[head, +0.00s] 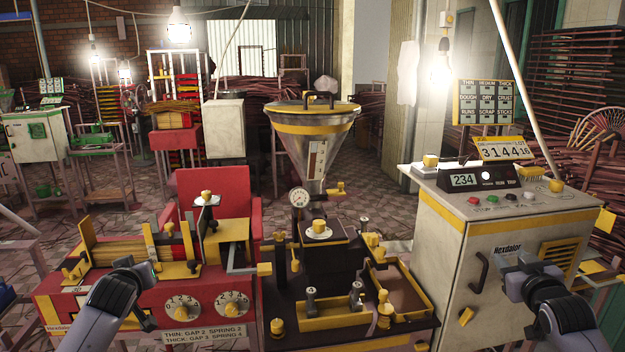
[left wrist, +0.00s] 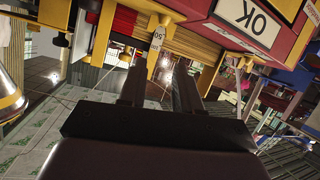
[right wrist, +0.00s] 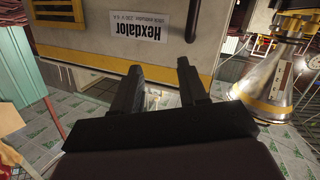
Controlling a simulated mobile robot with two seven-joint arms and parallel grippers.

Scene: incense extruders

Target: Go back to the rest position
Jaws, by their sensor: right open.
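My left gripper (head: 146,272) is low in front of the red machine (head: 48,312) at the left of the head view. In the left wrist view its two fingers (left wrist: 159,88) stand apart with nothing between them. My right gripper (head: 522,266) is in front of the cream cabinet (head: 455,260) at the right of the head view. In the right wrist view its two fingers (right wrist: 160,82) are apart and empty, below the cabinet's Hexdalor label (right wrist: 143,27). Neither gripper holds anything. Whether either touches the machines, I cannot tell.
A steel funnel (head: 313,150) with a gauge (head: 299,197) rises from the dark machine in the middle. A yellow-edged tray (head: 340,322) lies at its front. A control box (head: 480,180) reading 234 stands on the cabinet.

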